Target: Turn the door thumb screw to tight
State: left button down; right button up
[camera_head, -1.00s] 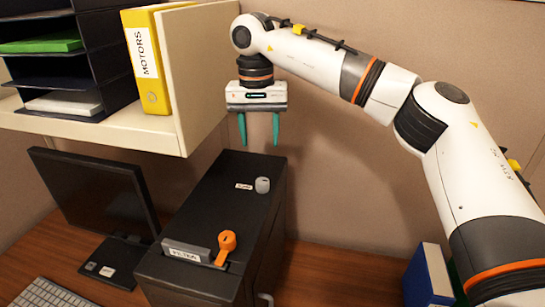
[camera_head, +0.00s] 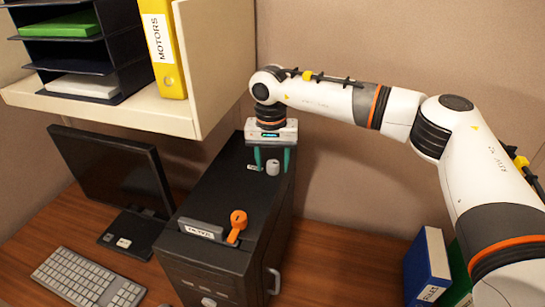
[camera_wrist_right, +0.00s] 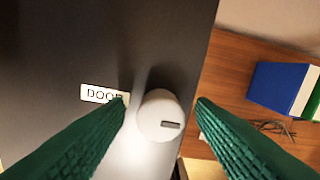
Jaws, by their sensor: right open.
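The door thumb screw (camera_head: 273,168) is a small light grey knob on top of the black cabinet (camera_head: 215,203), towards its back. In the right wrist view the thumb screw (camera_wrist_right: 161,115) has a dark slot mark near its edge, and a white DOOR label (camera_wrist_right: 104,94) lies to its left. My right gripper (camera_head: 273,170) points down over the knob, its green fingers open. In the wrist view the fingertips (camera_wrist_right: 164,101) stand on either side of the knob, with gaps between. My left gripper is not in view.
An orange lever (camera_head: 237,224) and a grey labelled block (camera_head: 201,230) sit on the front of the cabinet top. A shelf (camera_head: 150,118) overhangs at the left, with a monitor (camera_head: 112,178) below it. Blue and green binders (camera_head: 425,266) stand at the right.

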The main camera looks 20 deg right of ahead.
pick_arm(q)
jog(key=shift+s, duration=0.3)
pick_arm(e)
jog(key=shift+f, duration=0.1)
jog(key=shift+c, duration=0.3)
jog(key=c, duration=0.9)
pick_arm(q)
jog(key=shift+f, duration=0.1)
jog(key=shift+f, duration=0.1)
